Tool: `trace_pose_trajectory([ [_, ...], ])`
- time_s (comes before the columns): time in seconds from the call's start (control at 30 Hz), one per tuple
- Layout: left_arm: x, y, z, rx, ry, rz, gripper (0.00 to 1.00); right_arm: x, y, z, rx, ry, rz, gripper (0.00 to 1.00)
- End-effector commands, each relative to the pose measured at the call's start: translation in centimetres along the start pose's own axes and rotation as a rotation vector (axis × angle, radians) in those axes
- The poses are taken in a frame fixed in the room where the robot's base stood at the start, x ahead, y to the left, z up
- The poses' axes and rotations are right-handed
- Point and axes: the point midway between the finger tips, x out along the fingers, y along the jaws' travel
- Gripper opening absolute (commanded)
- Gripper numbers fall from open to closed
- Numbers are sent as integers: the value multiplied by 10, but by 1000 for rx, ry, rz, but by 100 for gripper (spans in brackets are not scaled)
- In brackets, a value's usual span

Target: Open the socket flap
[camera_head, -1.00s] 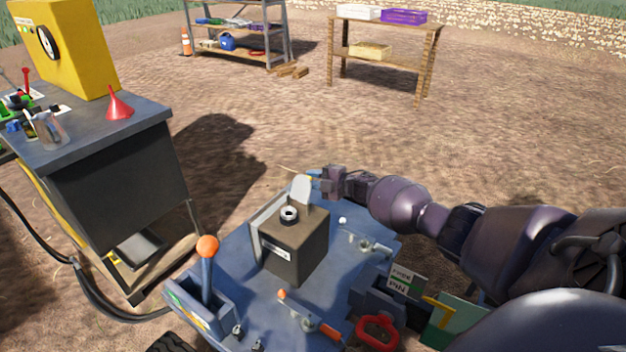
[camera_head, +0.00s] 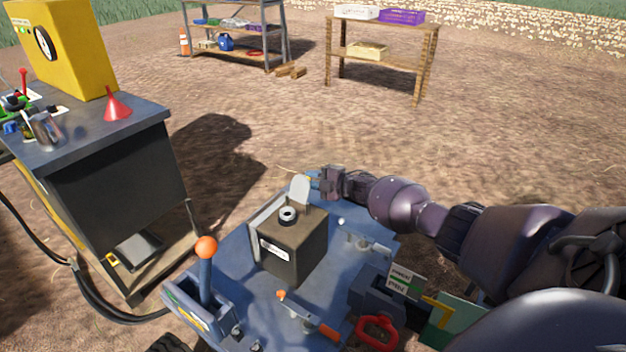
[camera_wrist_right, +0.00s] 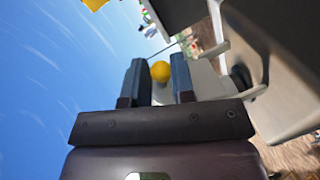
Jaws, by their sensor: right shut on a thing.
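The socket flap (camera_head: 300,187) is a light grey plate standing raised at the back of the brown box (camera_head: 284,257), clear of the round socket (camera_head: 288,214) on the box's top. In the right wrist view the pale flap (camera_wrist_right: 206,82) lies beside the fingers. My right gripper (camera_head: 312,181) is at the flap's far side. My left gripper is not in view.
The box stands on a blue-grey deck (camera_head: 225,262) with an orange-knobbed lever (camera_head: 206,248) and small latches. A red handle (camera_head: 377,331) is at the front right. A dark workbench (camera_head: 118,190) with a red funnel (camera_head: 117,106) stands left. Shelves are far behind.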

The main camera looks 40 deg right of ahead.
Motion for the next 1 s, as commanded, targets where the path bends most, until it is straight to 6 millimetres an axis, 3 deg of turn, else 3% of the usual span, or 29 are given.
trace_pose_trajectory([
  [0.03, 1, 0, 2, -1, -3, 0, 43, -1, -16, -2, 5, 6, -21, 0],
  [0.07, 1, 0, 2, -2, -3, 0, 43, -1, -16, -2, 5, 6, -21, 0],
  [0.1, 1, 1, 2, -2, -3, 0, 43, -1, -16, -2, 5, 6, -21, 29],
  [0.23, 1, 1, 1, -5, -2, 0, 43, -1, -14, -2, 4, 4, -18, 49],
  [0.67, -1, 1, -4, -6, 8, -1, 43, -9, -4, -1, 1, 1, -7, 49],
  [1.0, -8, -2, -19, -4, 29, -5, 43, -61, -3, -1, -1, 1, -8, 49],
])
